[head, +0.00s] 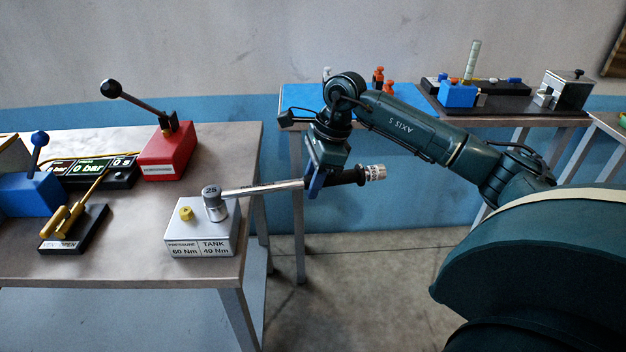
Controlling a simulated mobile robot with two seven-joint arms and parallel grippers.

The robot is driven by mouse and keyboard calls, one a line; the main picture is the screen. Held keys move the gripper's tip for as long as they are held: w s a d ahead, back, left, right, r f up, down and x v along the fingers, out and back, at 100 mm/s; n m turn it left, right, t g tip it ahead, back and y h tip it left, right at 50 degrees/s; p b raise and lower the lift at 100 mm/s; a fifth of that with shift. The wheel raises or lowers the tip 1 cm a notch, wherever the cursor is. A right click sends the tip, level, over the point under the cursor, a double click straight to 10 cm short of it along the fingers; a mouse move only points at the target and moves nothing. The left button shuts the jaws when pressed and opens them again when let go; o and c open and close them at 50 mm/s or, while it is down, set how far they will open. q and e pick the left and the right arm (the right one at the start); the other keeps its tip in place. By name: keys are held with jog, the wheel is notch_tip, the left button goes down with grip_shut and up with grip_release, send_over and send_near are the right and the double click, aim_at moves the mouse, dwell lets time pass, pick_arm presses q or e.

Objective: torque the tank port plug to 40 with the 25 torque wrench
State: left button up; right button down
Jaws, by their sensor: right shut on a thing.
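The torque wrench (262,188) has a steel shaft, a black grip and a round head marked 25. My right gripper (316,185) is shut on the wrench near its black handle, off the table's right edge. The wrench head (215,205) sits over the TANK 40 Nm side of a white port block (200,240). The tank port plug is hidden under the head. A yellow plug (186,213) shows on the block's PRESSURE 60 Nm side. The scale end (374,172) of the wrench is too small to read. My left gripper is not in view.
On the left table (130,270) stand a red box with a black-knobbed lever (168,150), a green 0 bar display (90,170), a blue lever unit (30,192) and a black stand with yellow handles (72,230). A back bench (440,118) holds other fixtures.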

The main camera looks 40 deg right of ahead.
jog(key=shift+r+p, duration=1.7)
jog(key=shift+r, duration=0.95)
